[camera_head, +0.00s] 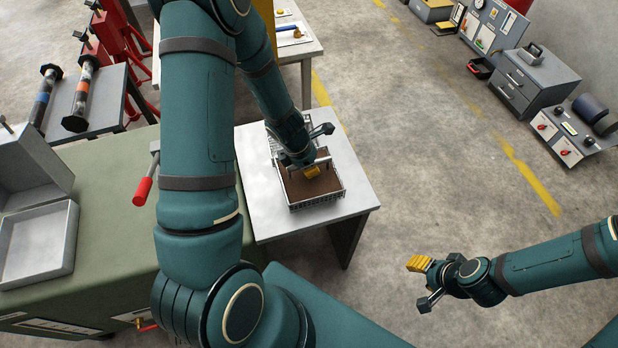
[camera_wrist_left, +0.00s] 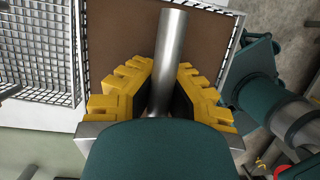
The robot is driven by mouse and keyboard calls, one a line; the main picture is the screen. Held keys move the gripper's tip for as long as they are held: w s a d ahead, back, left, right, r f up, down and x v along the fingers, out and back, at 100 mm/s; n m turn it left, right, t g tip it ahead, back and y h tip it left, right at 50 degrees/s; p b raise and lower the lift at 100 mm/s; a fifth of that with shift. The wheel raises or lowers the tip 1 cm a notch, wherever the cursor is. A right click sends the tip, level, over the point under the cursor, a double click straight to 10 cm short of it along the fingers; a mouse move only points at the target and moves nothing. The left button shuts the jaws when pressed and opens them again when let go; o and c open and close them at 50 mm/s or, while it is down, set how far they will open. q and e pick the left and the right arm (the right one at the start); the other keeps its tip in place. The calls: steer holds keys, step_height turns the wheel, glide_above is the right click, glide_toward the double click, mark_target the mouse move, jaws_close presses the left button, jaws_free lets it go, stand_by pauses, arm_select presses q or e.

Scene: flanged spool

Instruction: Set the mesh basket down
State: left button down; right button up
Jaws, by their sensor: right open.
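The mesh basket (camera_head: 318,205) has pale wire walls and a brown floor. It is over the white table (camera_head: 262,215) and looks level; I cannot tell whether its underside touches the top. My left gripper (camera_head: 312,171) is above the basket. In the left wrist view, its yellow fingers (camera_wrist_left: 166,85) lie on both sides of the basket's round metal handle (camera_wrist_left: 171,45) and appear shut on it. The basket's brown floor (camera_wrist_left: 115,35) shows beneath, with nothing seen in it. My right gripper (camera_head: 424,282) is open and empty, over bare floor to the right.
An empty white wire-mesh section (camera_wrist_left: 38,45) lies beside the basket in the left wrist view. A green bench (camera_head: 105,200) with a grey tray (camera_head: 38,245) and a red-handled lever (camera_head: 143,190) stands left. Spools (camera_head: 82,95) lie on a dark table behind. Floor right of the table is clear.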

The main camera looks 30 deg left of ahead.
arm_select(q)
steer(key=shift+f+b, duration=1)
steer(key=shift+f, duration=1.35)
steer(key=shift+r, duration=0.1)
steer(key=shift+f, duration=0.2)
steer(key=c, duration=1.1)
jaws_free()
steer(key=shift+c, duration=0.2)
steer(key=shift+r, duration=0.1)
